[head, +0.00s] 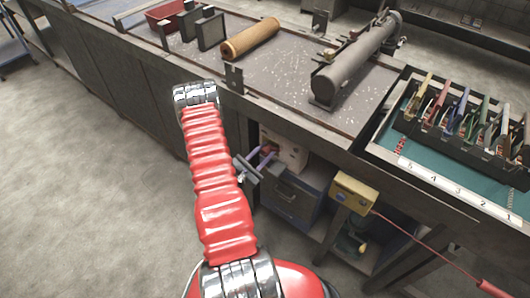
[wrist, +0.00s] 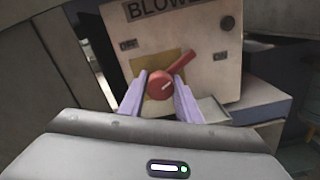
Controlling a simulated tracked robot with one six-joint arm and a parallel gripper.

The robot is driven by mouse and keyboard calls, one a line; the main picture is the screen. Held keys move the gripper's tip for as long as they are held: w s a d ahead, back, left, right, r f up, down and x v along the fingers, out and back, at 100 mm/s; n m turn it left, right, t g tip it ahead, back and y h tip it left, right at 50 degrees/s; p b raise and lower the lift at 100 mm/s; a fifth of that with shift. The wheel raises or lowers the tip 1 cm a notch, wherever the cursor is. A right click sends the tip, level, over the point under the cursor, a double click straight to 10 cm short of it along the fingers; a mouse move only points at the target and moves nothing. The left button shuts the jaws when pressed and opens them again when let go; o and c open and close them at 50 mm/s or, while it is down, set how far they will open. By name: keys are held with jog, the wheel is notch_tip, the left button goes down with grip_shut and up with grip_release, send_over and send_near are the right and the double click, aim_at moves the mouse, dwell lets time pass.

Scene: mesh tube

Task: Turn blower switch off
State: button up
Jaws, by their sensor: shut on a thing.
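The blower switch is a red rotary knob (wrist: 161,85) with a lever, on a pale box (wrist: 205,25) labelled "BLOW…", the rest of the word cut off. The lever points up and right. In the head view, my gripper (head: 268,154) reaches under the bench to the pale box (head: 288,150). The knob is hidden there.
The bench top (head: 275,75) overhangs the box. A blue drawer cabinet (head: 292,200) stands just below it. A yellow box (head: 353,192) with a red cable hangs to the right. Open floor (head: 90,190) lies to the left.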

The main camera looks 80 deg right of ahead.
jog(key=n, duration=0.6)
jog(key=shift+f+n, duration=0.1)
jog(key=shift+n, duration=0.2)
jog(key=n, duration=0.5)
jog(key=shift+n, duration=0.3)
jog(key=shift+w, duration=0.1)
jog(key=o, duration=1.1)
jog(key=shift+c, duration=0.2)
jog(key=shift+a, duration=0.15)
jog(key=v, duration=1.3)
jog(key=shift+w+a, duration=0.15)
jog(key=shift+a, duration=0.05)
